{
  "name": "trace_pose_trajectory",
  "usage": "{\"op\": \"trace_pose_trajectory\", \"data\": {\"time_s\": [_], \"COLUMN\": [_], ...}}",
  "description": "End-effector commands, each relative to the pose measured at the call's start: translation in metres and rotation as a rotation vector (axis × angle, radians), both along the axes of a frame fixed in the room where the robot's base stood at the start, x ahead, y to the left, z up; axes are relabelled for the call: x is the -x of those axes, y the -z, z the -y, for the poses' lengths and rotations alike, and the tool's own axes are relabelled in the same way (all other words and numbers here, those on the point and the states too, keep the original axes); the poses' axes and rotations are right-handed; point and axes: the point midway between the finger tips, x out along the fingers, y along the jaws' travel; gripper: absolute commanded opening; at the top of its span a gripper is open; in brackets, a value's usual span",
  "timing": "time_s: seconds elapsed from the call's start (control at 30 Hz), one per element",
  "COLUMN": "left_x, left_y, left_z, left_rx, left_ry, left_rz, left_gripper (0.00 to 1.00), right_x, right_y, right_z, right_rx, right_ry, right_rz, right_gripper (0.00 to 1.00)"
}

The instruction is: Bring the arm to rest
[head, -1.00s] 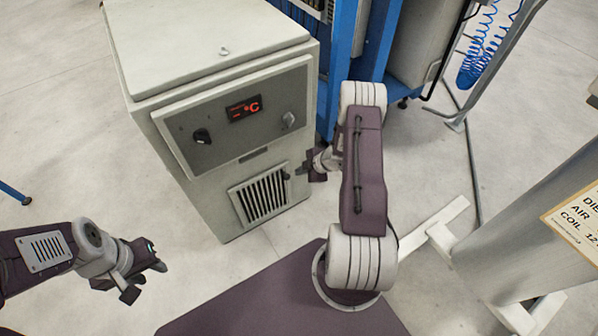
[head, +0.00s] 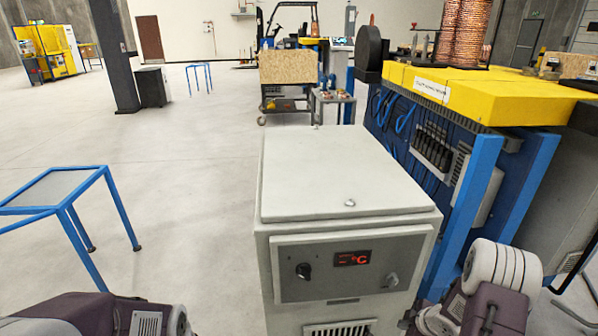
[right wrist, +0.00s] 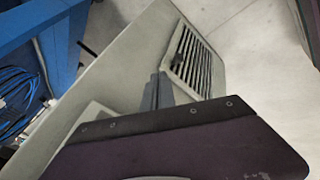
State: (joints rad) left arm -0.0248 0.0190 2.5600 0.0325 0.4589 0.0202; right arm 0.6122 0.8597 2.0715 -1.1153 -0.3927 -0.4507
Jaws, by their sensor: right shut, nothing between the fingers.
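My right arm (head: 495,290) stands at the lower right of the head view, folded beside the grey cabinet. My right gripper shows in the right wrist view (right wrist: 158,92), its dark fingers together and empty, pointing toward the cabinet's vented face. In the head view its tip is low in the picture, mostly hidden or cut off. My left arm (head: 100,315) shows at the bottom left edge; its gripper is out of the picture.
The grey cabinet (head: 340,170) with a red display (head: 352,258) and knobs stands close in front. A blue-framed machine with a yellow top (head: 480,92) is at right. A blue-legged table (head: 60,187) stands left. Floor between table and cabinet is clear.

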Motion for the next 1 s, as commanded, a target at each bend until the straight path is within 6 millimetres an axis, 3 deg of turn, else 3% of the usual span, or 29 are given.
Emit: {"op": "trace_pose_trajectory", "data": {"time_s": [0.03, 0.07, 0.2, 0.3, 0.5, 0.6, 0.77, 1.0], "left_x": [0.000, 0.000, 0.000, 0.000, 0.000, 0.000, 0.000, 0.000], "left_y": [0.000, 0.000, 0.000, 0.000, 0.000, -0.047, -0.102, -0.198], "left_z": [0.000, 0.000, 0.000, 0.000, 0.000, 0.000, 0.000, 0.001], "left_rx": [0.000, 0.000, 0.000, 0.000, 0.000, 0.000, 0.000, 0.000], "left_ry": [0.000, 0.000, 0.000, 0.000, 0.000, 0.000, 0.000, 0.000], "left_rz": [0.000, 0.000, 0.000, 0.000, 0.000, 0.000, 0.001, 0.000], "left_gripper": [0.36, 0.36, 0.36, 0.36, 0.36, 0.36, 0.36, 0.36], "right_x": [-0.004, -0.001, 0.040, 0.079, 0.156, 0.159, 0.158, 0.158], "right_y": [-0.028, -0.043, -0.092, -0.114, -0.139, -0.185, -0.240, -0.336], "right_z": [-0.012, -0.019, -0.066, -0.105, -0.176, -0.177, -0.176, -0.176], "right_rx": [0.021, 0.023, -0.032, -0.103, -0.247, -0.254, -0.253, -0.253], "right_ry": [0.101, 0.184, 0.526, 0.711, 0.955, 0.975, 0.974, 0.973], "right_rz": [-0.026, -0.051, -0.159, -0.239, -0.414, -0.429, -0.427, -0.426], "right_gripper": [0.00, 0.00, 0.00, 0.00, 0.00, 0.00, 0.00, 0.00]}}
